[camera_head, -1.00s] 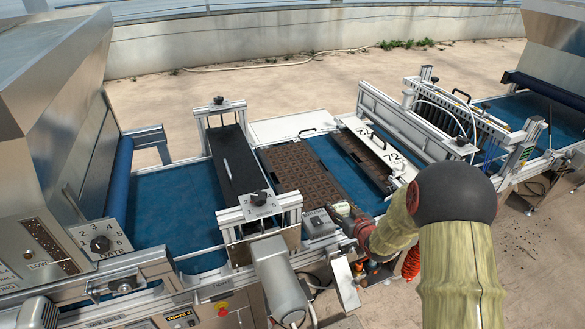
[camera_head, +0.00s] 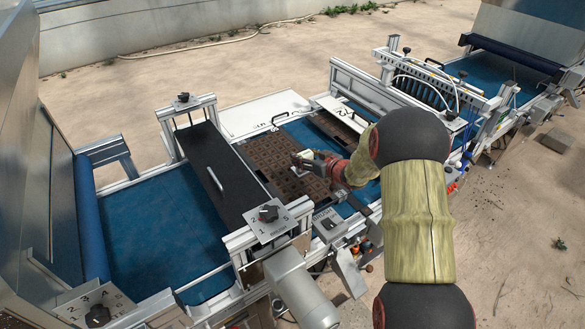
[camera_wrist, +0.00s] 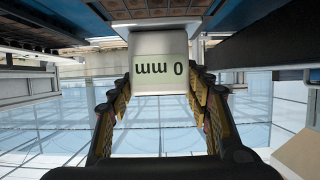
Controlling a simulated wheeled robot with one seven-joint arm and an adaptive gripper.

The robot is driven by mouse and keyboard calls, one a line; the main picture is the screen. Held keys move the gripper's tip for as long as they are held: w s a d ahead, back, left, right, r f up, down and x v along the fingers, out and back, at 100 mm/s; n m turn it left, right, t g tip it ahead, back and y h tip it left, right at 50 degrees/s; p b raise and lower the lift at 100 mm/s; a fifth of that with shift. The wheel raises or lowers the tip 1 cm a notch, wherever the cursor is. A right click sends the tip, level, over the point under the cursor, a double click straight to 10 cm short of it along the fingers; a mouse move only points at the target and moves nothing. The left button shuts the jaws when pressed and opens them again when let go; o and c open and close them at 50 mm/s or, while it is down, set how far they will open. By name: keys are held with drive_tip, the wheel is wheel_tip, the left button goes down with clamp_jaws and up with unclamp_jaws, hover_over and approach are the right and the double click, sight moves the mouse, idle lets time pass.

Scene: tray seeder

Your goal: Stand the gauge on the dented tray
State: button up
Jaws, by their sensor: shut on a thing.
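The gauge (camera_wrist: 160,62) is a pale block marked "0 mm", upside down in the wrist view. My gripper (camera_wrist: 161,88) is shut on it, one finger on each side. In the head view the gauge (camera_head: 304,154) is small and pale at the tip of my gripper (camera_head: 301,159), over a brown celled tray (camera_head: 287,187) on the blue belt. I cannot tell whether the gauge touches the tray. A second brown tray (camera_head: 338,131) lies to the right, partly under a white bridge. No dent is clear on either tray.
A black plate in a metal frame (camera_head: 215,172) stands left of the near tray. A knob box (camera_head: 268,214) and a grey switch box (camera_head: 328,225) are at the front edge. A row of nozzles (camera_head: 425,85) stands at the right. Bare blue belt (camera_head: 150,235) lies left.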

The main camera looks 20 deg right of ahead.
wheel_tip(320, 180, down, 8)
drive_tip(key=shift+f+b, duration=0.1)
drive_tip(key=shift+b, duration=0.9)
drive_tip(key=o, duration=1.3)
drive_tip(key=shift+f, duration=0.1)
drive_tip(key=shift+c, duration=0.2)
